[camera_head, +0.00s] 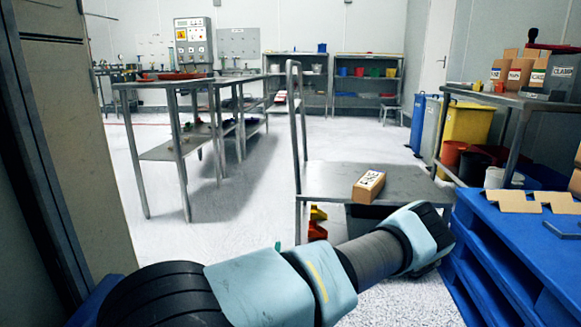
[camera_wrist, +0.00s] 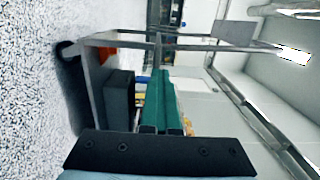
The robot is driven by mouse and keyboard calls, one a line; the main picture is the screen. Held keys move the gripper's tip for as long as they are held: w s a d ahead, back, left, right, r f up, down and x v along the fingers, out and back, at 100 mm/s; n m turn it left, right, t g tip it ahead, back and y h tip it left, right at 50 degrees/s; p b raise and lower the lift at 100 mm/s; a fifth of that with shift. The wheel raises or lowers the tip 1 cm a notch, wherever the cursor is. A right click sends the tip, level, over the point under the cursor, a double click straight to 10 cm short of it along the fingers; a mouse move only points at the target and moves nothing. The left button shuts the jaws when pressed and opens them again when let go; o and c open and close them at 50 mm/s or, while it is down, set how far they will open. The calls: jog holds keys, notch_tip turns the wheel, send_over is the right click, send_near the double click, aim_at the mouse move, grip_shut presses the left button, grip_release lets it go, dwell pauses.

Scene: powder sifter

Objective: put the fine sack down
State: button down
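The fine sack (camera_head: 368,186), a small tan block with a white label, lies on the top shelf of a metal cart (camera_head: 415,184). The label's print is too small to read surely. My arm reaches across the front of the head view, and its end is in front of the cart, to the right of and lower than the sack. The fingers are not shown there. In the wrist view, my gripper (camera_wrist: 162,76) has its green fingers side by side, shut with nothing visible between them. A yellowish patch behind the fingers is too small to name.
A blue pallet stack (camera_head: 490,260) with cardboard pieces stands at the right. Behind it, a bench (camera_head: 520,101) holds several labelled tan sacks. A long metal table (camera_head: 165,84) stands at the left. The floor between the table and cart is clear.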

jog(key=w+a+f+y, duration=0.1)
jog(key=w+a, duration=0.1)
jog(key=a, duration=0.4)
jog(key=s+r+p, duration=0.3)
jog(key=r+p, duration=0.7)
jog(key=p, duration=0.2)
jog(key=s+r+p, duration=0.3)
jog(key=r+p, duration=0.8)
jog(key=p, duration=0.1)
jog(key=s+r+p, duration=0.4)
jog(key=r+p, duration=0.7)
jog(key=p, duration=0.1)
jog(key=shift+a+n, duration=0.15)
jog(key=shift+n, duration=0.25)
jog(key=shift+w+r, duration=0.1)
